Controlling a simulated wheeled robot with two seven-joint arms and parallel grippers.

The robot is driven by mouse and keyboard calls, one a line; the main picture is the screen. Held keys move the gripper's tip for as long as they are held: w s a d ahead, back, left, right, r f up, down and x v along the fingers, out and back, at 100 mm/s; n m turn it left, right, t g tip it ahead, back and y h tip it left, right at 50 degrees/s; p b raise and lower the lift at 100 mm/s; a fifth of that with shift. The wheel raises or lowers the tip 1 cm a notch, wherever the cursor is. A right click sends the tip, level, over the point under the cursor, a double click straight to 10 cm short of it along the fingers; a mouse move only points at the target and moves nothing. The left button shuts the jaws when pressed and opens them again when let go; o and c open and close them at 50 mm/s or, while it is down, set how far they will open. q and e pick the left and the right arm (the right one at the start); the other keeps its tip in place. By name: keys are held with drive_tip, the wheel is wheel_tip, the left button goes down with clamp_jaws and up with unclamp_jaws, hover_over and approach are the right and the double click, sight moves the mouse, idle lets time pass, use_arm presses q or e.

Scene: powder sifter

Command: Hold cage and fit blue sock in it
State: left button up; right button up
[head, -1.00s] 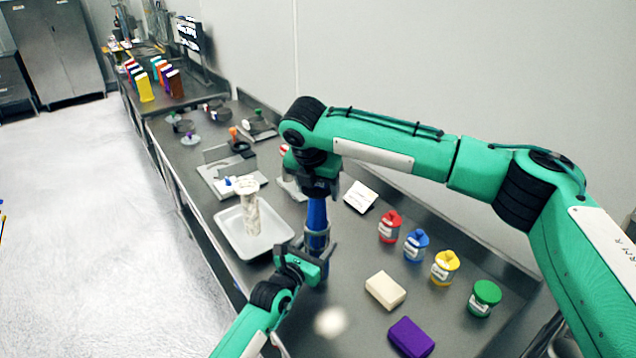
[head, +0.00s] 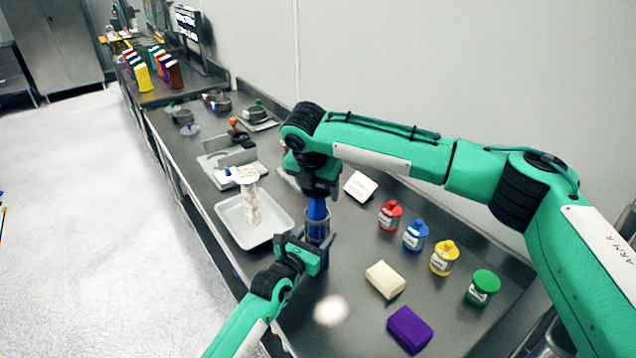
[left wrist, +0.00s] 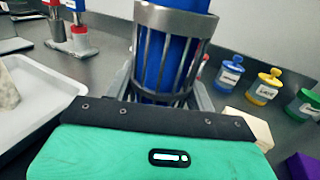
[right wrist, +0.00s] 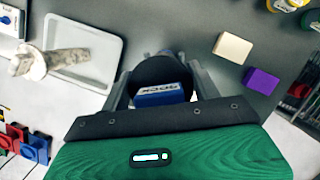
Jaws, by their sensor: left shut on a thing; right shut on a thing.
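My left gripper (head: 306,252) is shut on the metal cage (head: 319,228) and holds it upright near the middle of the counter. The cage's vertical bars show clearly in the left wrist view (left wrist: 150,62). The blue sock (head: 317,208) stands upright, with its lower part inside the cage; blue shows between the bars. My right gripper (head: 316,188) is above the cage, pointing down, shut on the sock's upper end. In the right wrist view a blue labelled top (right wrist: 160,95) sits between the fingers. The sock's lower end is hidden in the head view.
A white tray (head: 228,213) with a pale mottled sleeve (head: 252,205) is left of the cage. Red, blue, yellow and green jars (head: 443,258) line the right. A cream block (head: 385,279) and purple block (head: 410,328) lie in front of them.

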drive_tip(key=shift+f, duration=0.15)
drive_tip(key=shift+f, duration=1.35)
drive_tip(key=shift+f, duration=0.1)
